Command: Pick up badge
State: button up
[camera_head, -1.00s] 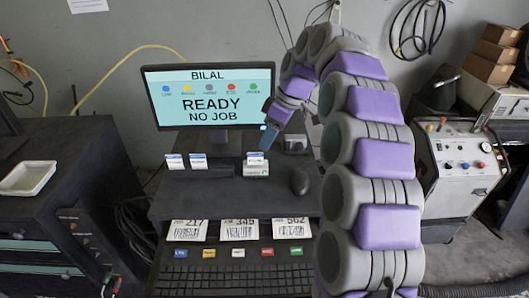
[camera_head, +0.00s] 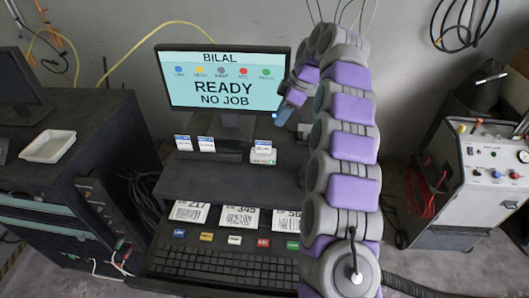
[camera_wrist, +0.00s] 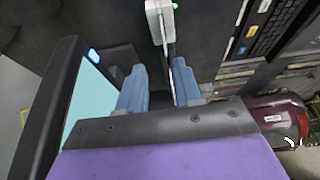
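Two small white cards with blue tops, which look like badges (camera_head: 182,143) (camera_head: 206,144), stand in a dark holder on the black shelf under the monitor. A third similar badge (camera_head: 263,145) stands in a small white holder (camera_head: 263,157) to their right. My gripper (camera_head: 282,117) is above and right of this third badge, by the monitor's lower right corner. In the wrist view my gripper (camera_wrist: 160,78) is open, its two blue fingers apart. A thin edge-on card (camera_wrist: 167,48) and the pale holder (camera_wrist: 160,18) line up with the gap; I cannot tell the distance.
The monitor (camera_head: 224,85) reads "BILAL READY NO JOB" and stands close to my gripper. A keyboard (camera_head: 225,265), coloured keys and several barcode cards (camera_head: 240,217) lie below the shelf. A dark cabinet with a white tray (camera_head: 48,146) is left; a grey machine (camera_head: 490,165) is right.

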send_over(263, 145)
jog(key=d, duration=0.2)
jog(key=f, duration=0.7)
jog(key=shift+w+a+f, duration=0.15)
jog(key=shift+w+f, duration=0.05)
jog(key=shift+w, duration=0.1)
jog(key=shift+s+a+f, duration=0.1)
jog(key=shift+s+f, duration=0.05)
jog(key=shift+f, duration=0.75)
jog(key=x, duration=0.3)
jog(key=shift+a+f, duration=0.2)
jog(key=shift+f, duration=0.15)
grip_shut()
